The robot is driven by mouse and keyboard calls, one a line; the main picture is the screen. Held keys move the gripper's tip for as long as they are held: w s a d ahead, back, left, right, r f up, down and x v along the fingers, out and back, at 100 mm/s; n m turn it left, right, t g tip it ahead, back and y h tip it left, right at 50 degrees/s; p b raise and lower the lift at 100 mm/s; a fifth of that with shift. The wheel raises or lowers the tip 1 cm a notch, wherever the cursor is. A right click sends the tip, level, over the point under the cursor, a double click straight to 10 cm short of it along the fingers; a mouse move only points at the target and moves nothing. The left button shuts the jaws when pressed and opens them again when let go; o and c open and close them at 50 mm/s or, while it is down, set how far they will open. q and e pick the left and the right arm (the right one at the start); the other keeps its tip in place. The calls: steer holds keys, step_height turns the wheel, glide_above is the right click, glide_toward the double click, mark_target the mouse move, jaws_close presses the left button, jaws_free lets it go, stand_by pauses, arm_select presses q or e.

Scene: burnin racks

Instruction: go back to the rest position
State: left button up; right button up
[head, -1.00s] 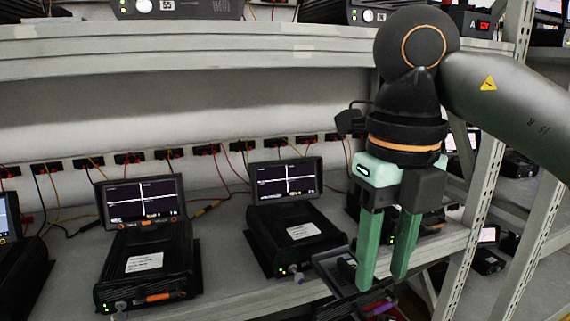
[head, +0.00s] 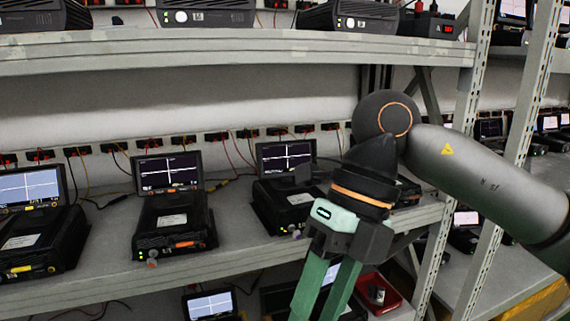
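My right gripper (head: 322,296) has green fingers and hangs in front of the rack, pointing down at the lower right of the head view. Its fingers are apart and no object shows between them, though the tips reach the bottom edge of the picture. My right arm comes in from the right edge. My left gripper is not in view.
A shelf (head: 105,262) carries several black units with small screens, one (head: 174,220) left of the gripper. An upper shelf (head: 230,45) runs above. A red tray (head: 392,294) lies below right of the gripper. A perforated upright (head: 462,150) stands behind the arm.

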steer(key=s+a+n+g+y, duration=0.1)
steer(key=s+a+g+y, duration=0.35)
steer(key=a, duration=0.25)
steer(key=w+a+r+m+g+y, duration=0.2)
steer(key=w+a+r+m+y, duration=0.15)
steer(key=y, duration=0.75)
steer(key=w+d+f+m+t+h, duration=0.2)
steer(key=w+d+f+m+t, duration=0.45)
steer(key=m+t, duration=0.75)
steer(key=w+d+f+m+t+h, duration=0.1)
steer(key=w+d+f+m+t, duration=0.2)
steer(key=w+f+m+t, duration=0.8)
steer(key=s+d+f+m+t+h, duration=0.3)
steer(key=s+d+f+m+h, duration=0.15)
steer(key=f+m+h, duration=0.35)
steer(key=s+d+f+m+g+h, duration=0.2)
steer(key=s+d+f+g+h, duration=0.1)
steer(key=s+f, duration=0.6)
steer(key=s+d+f+m+g+h, duration=0.2)
steer(key=s+d+f+g, duration=0.3)
steer(key=f, duration=1.2)
steer(key=s+d+h, duration=0.1)
steer(key=s+d, duration=0.1)
steer(key=s, duration=0.2)
steer(key=shift+m+g, duration=0.35)
